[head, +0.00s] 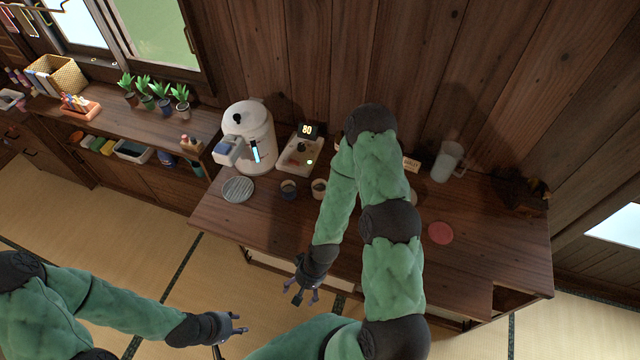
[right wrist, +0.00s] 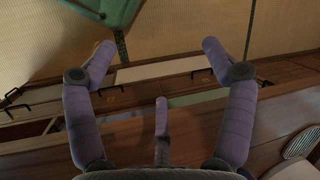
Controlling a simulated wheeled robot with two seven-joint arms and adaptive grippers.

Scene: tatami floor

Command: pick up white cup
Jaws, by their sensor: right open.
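A pale, whitish mug (head: 447,162) stands at the back right of the wooden counter, near the wall; it is the only white cup I can make out. My right gripper (head: 306,296) hangs in front of the counter's front edge, well apart from the mug. In the right wrist view, its fingers (right wrist: 158,65) are spread and empty, with drawer fronts and floor beyond. My left gripper (head: 238,334) is low over the tatami, with fingers apart and nothing between them. My right arm hides the middle of the counter.
A dark object (head: 520,193) sits at far right. The counter's front right is clear.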

